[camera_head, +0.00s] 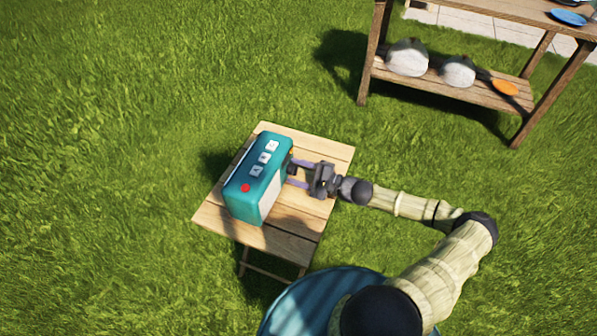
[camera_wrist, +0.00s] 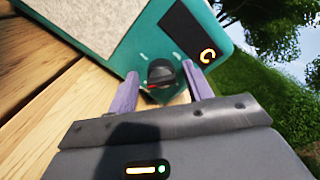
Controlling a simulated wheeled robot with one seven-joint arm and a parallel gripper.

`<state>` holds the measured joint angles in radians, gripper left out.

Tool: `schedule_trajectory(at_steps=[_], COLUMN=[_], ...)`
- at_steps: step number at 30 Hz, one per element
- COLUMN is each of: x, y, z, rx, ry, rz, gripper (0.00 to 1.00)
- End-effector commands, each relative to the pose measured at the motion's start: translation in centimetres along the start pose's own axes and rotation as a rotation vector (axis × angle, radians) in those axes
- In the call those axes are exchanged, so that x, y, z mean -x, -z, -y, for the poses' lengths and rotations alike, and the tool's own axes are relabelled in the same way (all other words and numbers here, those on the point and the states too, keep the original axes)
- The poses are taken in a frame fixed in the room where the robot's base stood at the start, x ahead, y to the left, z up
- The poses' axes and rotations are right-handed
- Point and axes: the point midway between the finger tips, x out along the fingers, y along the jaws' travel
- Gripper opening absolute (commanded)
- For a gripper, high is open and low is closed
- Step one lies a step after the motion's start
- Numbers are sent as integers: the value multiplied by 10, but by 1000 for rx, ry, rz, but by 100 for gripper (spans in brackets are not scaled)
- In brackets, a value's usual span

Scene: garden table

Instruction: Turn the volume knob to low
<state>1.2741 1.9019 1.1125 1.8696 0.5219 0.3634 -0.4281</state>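A teal radio (camera_head: 240,200) with several white buttons and a red button on top stands on a small wooden table (camera_head: 290,243). In the wrist view its teal front (camera_wrist: 120,52) fills the upper part, with a dark round knob (camera_wrist: 160,74) near the middle. A short red mark shows at the knob's lower edge. My gripper (camera_head: 293,173) reaches the radio's right-hand face from the right. In the wrist view its two purple fingers (camera_wrist: 161,72) stand apart on either side of the knob, with visible gaps. The knob is hidden in the head view.
A larger wooden table (camera_head: 450,92) with a lower shelf holding pots stands at the back right. Grass surrounds the small table.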

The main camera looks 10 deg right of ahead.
Motion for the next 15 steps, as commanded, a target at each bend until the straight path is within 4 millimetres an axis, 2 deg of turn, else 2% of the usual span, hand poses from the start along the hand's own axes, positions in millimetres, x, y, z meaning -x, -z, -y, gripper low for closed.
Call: schedule_trajectory(at_steps=[10,15], x=[2,19], y=[0,1], z=[1,2], rx=[0,1], ry=[0,1], rz=[-1,-3], gripper=[52,52])
